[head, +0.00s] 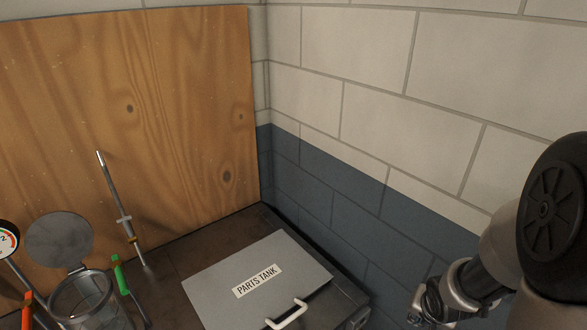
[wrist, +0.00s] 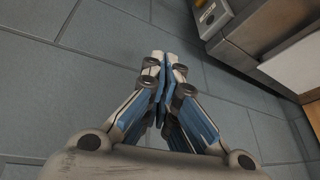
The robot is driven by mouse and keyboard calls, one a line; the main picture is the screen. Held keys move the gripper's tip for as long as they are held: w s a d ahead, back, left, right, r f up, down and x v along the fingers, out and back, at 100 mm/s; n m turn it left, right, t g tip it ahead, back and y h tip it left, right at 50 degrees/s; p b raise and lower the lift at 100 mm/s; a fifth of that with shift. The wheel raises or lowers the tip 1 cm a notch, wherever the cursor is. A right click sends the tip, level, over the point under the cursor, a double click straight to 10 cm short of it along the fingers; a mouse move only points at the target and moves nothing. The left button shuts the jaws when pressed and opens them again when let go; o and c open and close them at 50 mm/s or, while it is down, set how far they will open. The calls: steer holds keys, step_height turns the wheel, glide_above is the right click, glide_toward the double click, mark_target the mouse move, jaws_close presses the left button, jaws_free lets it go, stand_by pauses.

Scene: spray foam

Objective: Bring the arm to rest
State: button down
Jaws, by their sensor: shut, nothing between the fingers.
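My gripper (wrist: 164,62) shows in the wrist view with its two fingers together and nothing between them. It points at a grey-blue tiled surface (wrist: 95,35) and touches nothing that I can see. In the head view part of my arm is at the lower right, in front of the block wall; the gripper's fingertips cannot be made out there.
A grey lid labelled PARTS TANK (head: 225,283) lies on the dark bench (head: 195,256). At the lower left are a glass jar (head: 88,303), a round grey disc (head: 59,239), a gauge (head: 8,240) and a metal rod (head: 112,190). A plywood board (head: 170,110) stands behind.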

steer(key=s+a+r+n, duration=0.2)
steer(key=s+a+r, duration=0.1)
steer(key=r, duration=0.4)
steer(key=s+a+r+n, duration=0.1)
steer(key=s+a+r, duration=0.25)
steer(key=r, duration=0.35)
steer(key=s+a+r+n+y, duration=0.1)
steer(key=s+a+r+n, duration=0.3)
steer(key=s+a+r, duration=0.2)
steer(key=s+a, duration=0.2)
steer(key=s, duration=0.2)
steer(key=shift+s+a+r+y, duration=0.3)
steer(key=shift+s+r, duration=0.05)
steer(key=shift+s, duration=0.05)
